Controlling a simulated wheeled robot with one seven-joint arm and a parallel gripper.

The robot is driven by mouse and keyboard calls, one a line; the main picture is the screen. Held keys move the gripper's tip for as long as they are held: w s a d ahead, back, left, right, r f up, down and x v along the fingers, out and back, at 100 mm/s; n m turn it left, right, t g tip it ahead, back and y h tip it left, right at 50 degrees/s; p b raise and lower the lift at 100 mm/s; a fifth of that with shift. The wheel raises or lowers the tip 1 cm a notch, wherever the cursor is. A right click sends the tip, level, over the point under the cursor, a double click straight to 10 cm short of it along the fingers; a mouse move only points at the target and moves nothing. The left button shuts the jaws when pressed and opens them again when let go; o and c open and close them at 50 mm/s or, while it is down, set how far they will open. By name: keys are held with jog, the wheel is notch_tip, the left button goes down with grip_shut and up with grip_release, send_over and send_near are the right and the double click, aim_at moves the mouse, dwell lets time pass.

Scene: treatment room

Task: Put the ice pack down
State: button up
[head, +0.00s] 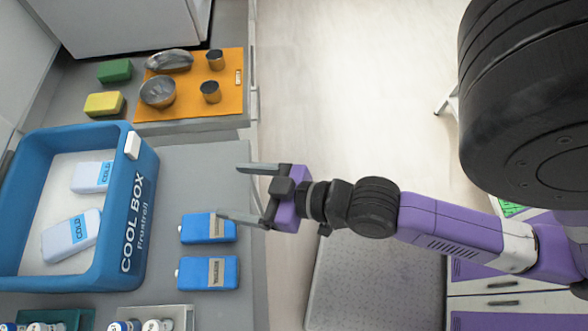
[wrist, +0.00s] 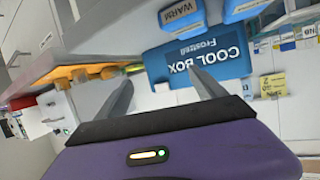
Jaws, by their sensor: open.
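Two white packs labelled COLD lie in the blue cool box, the upper pack (head: 93,177) and the lower pack (head: 70,236). Two blue packs lie side by side on the grey counter right of the box, the upper blue pack (head: 203,228) and the lower blue pack (head: 208,273). In the wrist view one blue pack (wrist: 181,14) shows the word WARM. My gripper (head: 228,192) is open and empty, with its fingers pointing left over the counter's right edge, near the upper blue pack. Its spread fingers also show in the wrist view (wrist: 163,84).
The cool box (head: 140,215) stands at the counter's left; its front also shows in the wrist view (wrist: 200,58). An orange mat (head: 225,95) holds metal bowls and cups. Green and yellow sponges (head: 104,104) lie beside it. Grey counter (head: 195,165) is clear between mat and blue packs.

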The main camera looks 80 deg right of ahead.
jog(key=s+a+r+n, duration=0.1)
jog(key=s+a+r, duration=0.1)
jog(key=s, duration=0.9)
jog(key=shift+r+t, duration=0.4)
jog(key=shift+r, duration=0.05)
jog(key=shift+s, duration=0.1)
dwell(0.4)
